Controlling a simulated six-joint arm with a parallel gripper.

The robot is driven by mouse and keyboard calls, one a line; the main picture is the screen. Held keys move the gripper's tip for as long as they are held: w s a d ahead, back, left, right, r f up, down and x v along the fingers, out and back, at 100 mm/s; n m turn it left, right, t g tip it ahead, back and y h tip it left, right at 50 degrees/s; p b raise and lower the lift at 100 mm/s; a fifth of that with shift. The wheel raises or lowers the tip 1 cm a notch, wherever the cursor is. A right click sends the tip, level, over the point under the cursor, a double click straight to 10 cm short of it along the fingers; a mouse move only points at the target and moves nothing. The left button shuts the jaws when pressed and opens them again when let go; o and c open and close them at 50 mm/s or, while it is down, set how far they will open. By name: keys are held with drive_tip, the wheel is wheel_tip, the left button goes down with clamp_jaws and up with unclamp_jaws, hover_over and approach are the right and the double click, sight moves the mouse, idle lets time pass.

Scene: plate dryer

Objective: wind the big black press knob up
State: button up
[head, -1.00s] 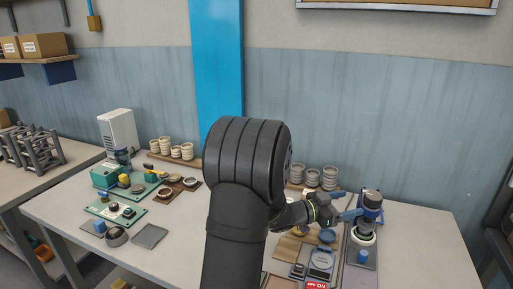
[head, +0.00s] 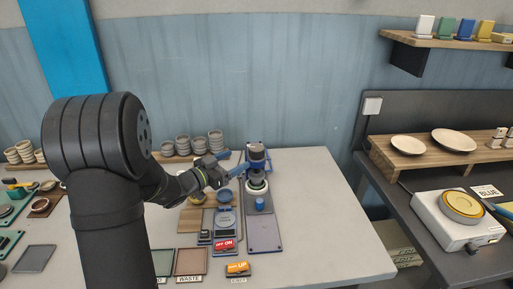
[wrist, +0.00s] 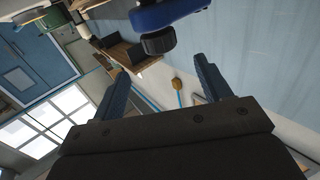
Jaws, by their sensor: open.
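The blue press (head: 248,170) stands on the table in the head view. A black round part (wrist: 158,42), seemingly the knob, shows beyond the fingertips under a blue body (wrist: 165,13). The head view does not settle whether a finger touches the press.
Stacked cups (head: 215,140) stand behind. The table right of the press is clear.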

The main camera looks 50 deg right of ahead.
sight(261, 150)
drive_tip(key=shift+w, duration=0.1)
drive_tip(key=w+a+m+g+y, duration=0.2)
drive_tip(key=w+a+m+g, duration=0.15)
drive_tip(key=w+g, duration=0.25)
drive_tip(key=shift+m, duration=0.25)
drive_tip(key=x, duration=1.1)
drive_tip(key=f+x, duration=0.1)
drive_tip(key=x, duration=0.5)
drive_tip(key=shift+s+d, duration=0.1)
drive_tip(key=shift+s, duration=0.1)
drive_tip(key=shift+c, duration=0.2)
drive_tip(key=c, duration=0.9)
